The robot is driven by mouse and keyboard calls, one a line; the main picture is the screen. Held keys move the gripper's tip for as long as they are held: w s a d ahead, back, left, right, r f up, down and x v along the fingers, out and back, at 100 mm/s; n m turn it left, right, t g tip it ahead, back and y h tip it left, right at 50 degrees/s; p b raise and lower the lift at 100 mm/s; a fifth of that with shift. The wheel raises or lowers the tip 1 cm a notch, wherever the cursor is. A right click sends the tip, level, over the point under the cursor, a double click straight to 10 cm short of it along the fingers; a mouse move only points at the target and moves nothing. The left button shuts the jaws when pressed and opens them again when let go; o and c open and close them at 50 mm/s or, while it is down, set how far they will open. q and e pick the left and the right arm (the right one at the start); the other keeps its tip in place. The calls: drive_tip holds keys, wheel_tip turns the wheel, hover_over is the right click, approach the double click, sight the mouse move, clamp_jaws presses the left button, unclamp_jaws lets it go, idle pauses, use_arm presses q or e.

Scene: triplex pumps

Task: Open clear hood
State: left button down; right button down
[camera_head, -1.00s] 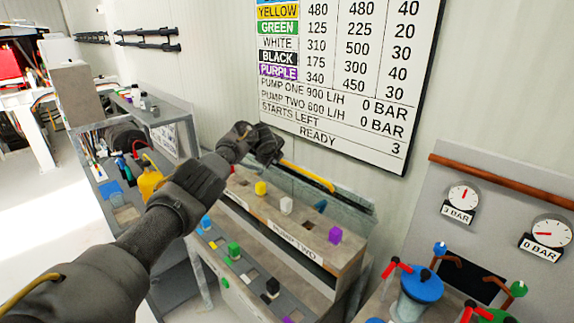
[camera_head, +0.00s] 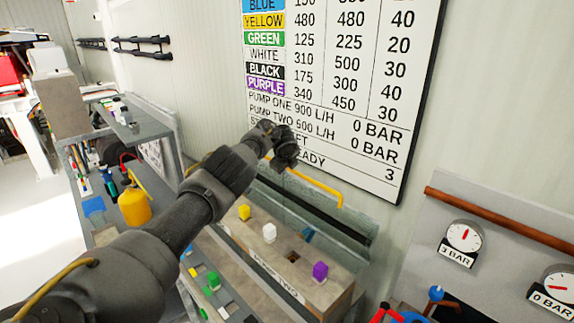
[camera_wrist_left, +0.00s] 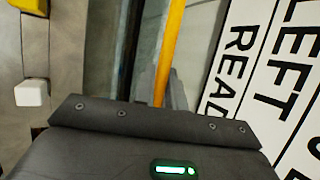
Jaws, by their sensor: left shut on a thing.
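The clear hood (camera_head: 322,222) stands raised along the back edge of the pump two housing, close to the wall. Its see-through pane is hard to make out. A yellow handle bar (camera_head: 325,190) runs along its upper edge. My left gripper (camera_head: 288,160) is shut on the far-left part of this bar, in front of the wall chart's lower lines. In the left wrist view, the yellow bar (camera_wrist_left: 172,45) runs up from between my left fingers. My right gripper is in neither view.
Yellow, white and purple blocks (camera_head: 320,271) stand on the pump two housing (camera_head: 262,252) below the hood. The wall chart (camera_head: 340,80) is close behind my gripper. Gauges (camera_head: 464,236) and a brown pipe (camera_head: 500,215) are at right.

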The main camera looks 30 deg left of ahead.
use_arm(q)
drive_tip(key=shift+w+d+f, duration=0.1)
drive_tip(key=shift+w+f, duration=0.05)
drive_tip(key=shift+f, duration=0.2)
drive_tip(key=c, duration=1.5)
unclamp_jaws()
drive_tip(key=shift+o, duration=0.2)
drive_tip(key=shift+r, duration=0.35)
drive_tip(key=b+v, duration=0.2)
drive_tip(key=v, duration=0.8)
drive_tip(key=shift+d+r+b, duration=0.2)
drive_tip(key=shift+r+b, duration=0.1)
drive_tip(key=shift+f, duration=0.1)
